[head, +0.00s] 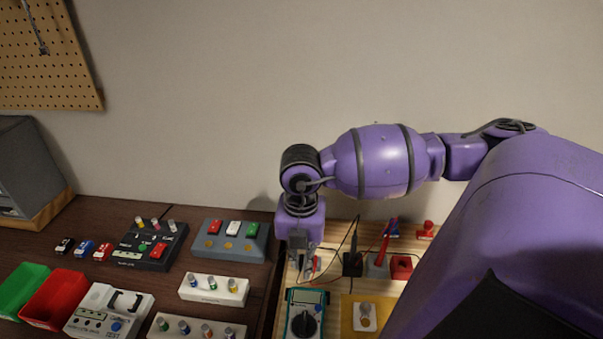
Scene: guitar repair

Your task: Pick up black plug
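A small black piece (64,245) that looks like the black plug lies on the dark table at the left, beside a similar blue piece (84,247) and red piece (102,251). It is too small to be sure of its shape. My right gripper (301,268) points down over the left edge of the light wooden board, far to the right of these pieces. Its fingers are small and dark, and I cannot tell whether they are apart or hold anything. My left gripper is not in view.
Several pedals, including a black one (150,246) and a blue-grey one (230,242), crowd the dark table. Green (22,288) and red (55,300) bins stand at front left. A multimeter (305,316) and black (352,264) and red (401,267) holders are near my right gripper.

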